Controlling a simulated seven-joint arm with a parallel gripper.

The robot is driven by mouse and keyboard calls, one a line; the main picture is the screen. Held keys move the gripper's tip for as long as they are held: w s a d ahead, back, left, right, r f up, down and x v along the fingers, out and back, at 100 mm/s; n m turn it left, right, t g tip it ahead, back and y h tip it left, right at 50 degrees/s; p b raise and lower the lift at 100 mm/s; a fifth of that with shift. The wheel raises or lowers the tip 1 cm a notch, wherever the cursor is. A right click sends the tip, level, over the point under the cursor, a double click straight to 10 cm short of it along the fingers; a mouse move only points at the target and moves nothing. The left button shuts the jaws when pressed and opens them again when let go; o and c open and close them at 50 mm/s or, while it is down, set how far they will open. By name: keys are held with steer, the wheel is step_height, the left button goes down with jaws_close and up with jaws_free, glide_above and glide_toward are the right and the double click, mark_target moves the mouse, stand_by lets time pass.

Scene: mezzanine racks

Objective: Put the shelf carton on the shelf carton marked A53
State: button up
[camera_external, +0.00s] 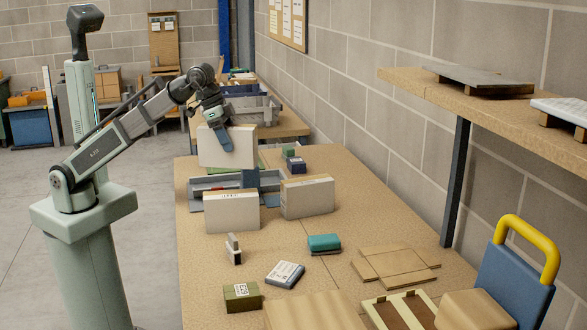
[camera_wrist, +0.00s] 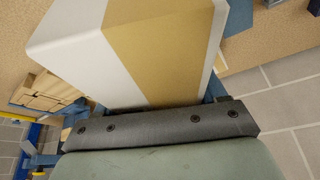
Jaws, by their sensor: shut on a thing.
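My gripper (camera_external: 222,138) is shut on a white shelf carton (camera_external: 243,147) and holds it above the table, over the far tray. In the wrist view the held carton (camera_wrist: 150,45) fills the top middle, with a broad tan stripe along it. Two similar white cartons stand on the table below: one (camera_external: 231,213) to the left and nearer the camera, one (camera_external: 308,198) to the right with a tan top. Small marks show on their upper edges, but I cannot read which is A53. The held carton is apart from both.
A grey-blue tray (camera_external: 268,182) lies behind the cartons. In front are a teal-topped block (camera_external: 324,243), a labelled box (camera_external: 285,274), a green box (camera_external: 242,297) and wooden boards (camera_external: 395,264). A wall shelf (camera_external: 480,105) overhangs the right side.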

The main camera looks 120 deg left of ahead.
steer(key=shift+f, duration=4.7)
steer(key=shift+f, duration=0.15)
steer(key=o, duration=1.3)
steer(key=v, duration=1.2)
steer(key=shift+o, duration=0.2)
